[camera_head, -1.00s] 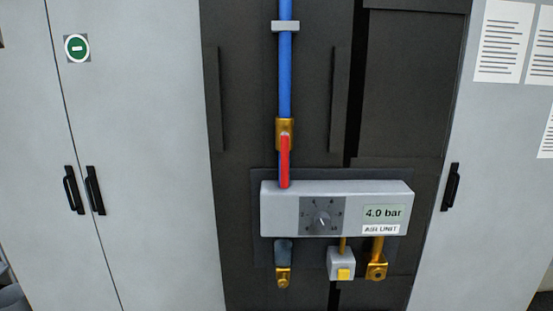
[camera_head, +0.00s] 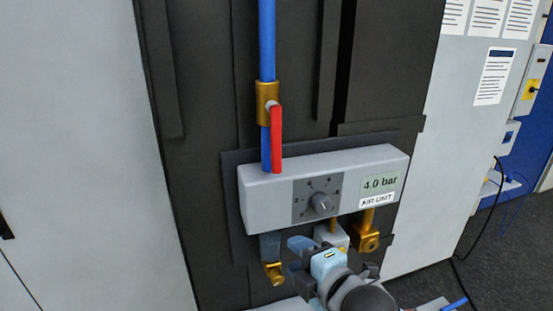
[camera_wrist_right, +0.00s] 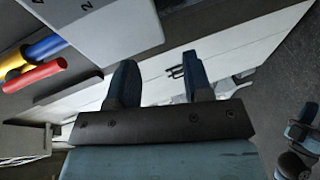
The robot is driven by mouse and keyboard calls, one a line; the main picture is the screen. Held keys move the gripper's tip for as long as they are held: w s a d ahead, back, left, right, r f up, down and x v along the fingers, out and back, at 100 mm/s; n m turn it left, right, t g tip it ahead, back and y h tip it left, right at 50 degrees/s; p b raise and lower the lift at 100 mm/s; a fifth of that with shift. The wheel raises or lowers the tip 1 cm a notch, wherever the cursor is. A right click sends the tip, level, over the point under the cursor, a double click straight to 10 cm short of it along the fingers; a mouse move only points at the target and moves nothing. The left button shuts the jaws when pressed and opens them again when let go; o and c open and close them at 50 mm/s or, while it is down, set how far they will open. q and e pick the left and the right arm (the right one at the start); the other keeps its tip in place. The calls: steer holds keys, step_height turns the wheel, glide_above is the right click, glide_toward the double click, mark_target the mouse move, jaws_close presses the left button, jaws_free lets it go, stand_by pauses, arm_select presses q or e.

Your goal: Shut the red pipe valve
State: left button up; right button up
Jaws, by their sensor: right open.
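The red valve handle (camera_head: 276,140) points straight down from a brass valve body (camera_head: 267,95) on the vertical blue pipe (camera_head: 267,45) in the head view. It lies along the pipe, above the grey air unit. In the right wrist view the red handle (camera_wrist_right: 35,76) shows at the left with the blue pipe (camera_wrist_right: 46,47). My right gripper (camera_head: 295,253) is open and empty, below the air unit and below the handle, touching neither. Its two fingers (camera_wrist_right: 161,80) stand apart in the wrist view.
The grey air unit box (camera_head: 268,189) has a dial (camera_head: 320,202) and a 4.0 bar label. Brass fittings (camera_head: 273,273) hang below it, partly behind my right gripper. A light grey cabinet (camera_head: 80,120) stands at left. A cable (camera_head: 482,226) hangs at right.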

step_height(320, 180, up, 10)
steer(key=a+n+t, duration=0.1)
steer(key=a+n, duration=0.1)
steer(key=n, duration=0.6)
steer(key=n+t+h+b, duration=0.1)
steer(key=n+t+b, duration=0.1)
steer(key=n, duration=0.7)
glide_toward(279, 148)
steer(key=p+x, duration=0.3)
steer(key=x, duration=0.7)
steer(key=shift+s, duration=0.1)
steer(key=shift+w+a, duration=0.25)
steer(key=shift+w, duration=0.2)
steer(key=shift+p, duration=0.3)
jaws_close()
